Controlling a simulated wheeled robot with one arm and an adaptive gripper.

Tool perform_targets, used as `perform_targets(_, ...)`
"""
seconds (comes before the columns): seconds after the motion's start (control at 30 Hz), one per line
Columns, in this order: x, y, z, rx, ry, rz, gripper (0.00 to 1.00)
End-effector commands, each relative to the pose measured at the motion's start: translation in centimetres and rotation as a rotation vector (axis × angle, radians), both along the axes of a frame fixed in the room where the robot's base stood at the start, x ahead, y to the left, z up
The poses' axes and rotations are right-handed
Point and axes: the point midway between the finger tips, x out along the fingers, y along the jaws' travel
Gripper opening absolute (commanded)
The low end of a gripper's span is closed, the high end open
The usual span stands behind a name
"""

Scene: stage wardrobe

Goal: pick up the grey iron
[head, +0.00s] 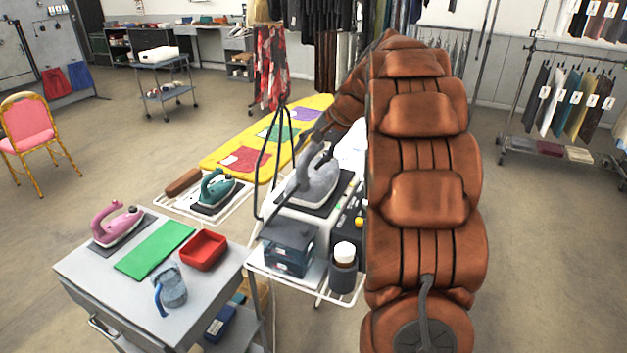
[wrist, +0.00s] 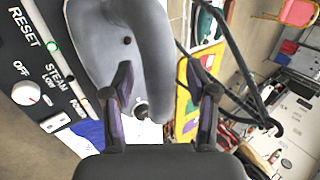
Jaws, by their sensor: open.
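The grey iron (head: 316,184) rests on a dark pad on top of the white steam station in the head view. In the wrist view the grey iron (wrist: 120,40) fills the upper left, close to the camera. My gripper (wrist: 160,78) is open, its two dark fingers apart. The left finger overlaps the iron's grey body and the right finger is just beyond its right edge. No firm hold shows, and I cannot tell whether a finger touches it. In the head view my arm hides the ground to the right of the iron.
A teal iron (head: 217,187) and a pink iron (head: 117,223) stand to the left. A grey cart (head: 88,268) bears a red tray (head: 203,250), green cloth and a jug. A black cord loops beside the iron.

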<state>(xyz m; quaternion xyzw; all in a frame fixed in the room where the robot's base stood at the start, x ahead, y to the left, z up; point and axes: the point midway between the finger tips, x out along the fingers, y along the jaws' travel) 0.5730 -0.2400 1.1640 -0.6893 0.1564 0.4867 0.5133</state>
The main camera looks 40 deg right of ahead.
Motion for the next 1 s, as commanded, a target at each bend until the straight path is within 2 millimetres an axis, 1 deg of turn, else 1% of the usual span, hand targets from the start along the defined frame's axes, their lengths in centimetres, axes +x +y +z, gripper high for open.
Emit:
perform_targets(0.07,0.0,-0.01,-0.01,0.0,0.0,0.0,0.58)
perform_targets(0.6,-0.01,-0.04,0.02,-0.001,0.0,-0.001,0.01)
perform_targets(0.63,0.0,-0.04,0.03,-0.001,0.0,-0.001,0.0)
perform_targets(1.0,0.03,-0.04,0.16,0.0,-0.003,-0.001,0.0)
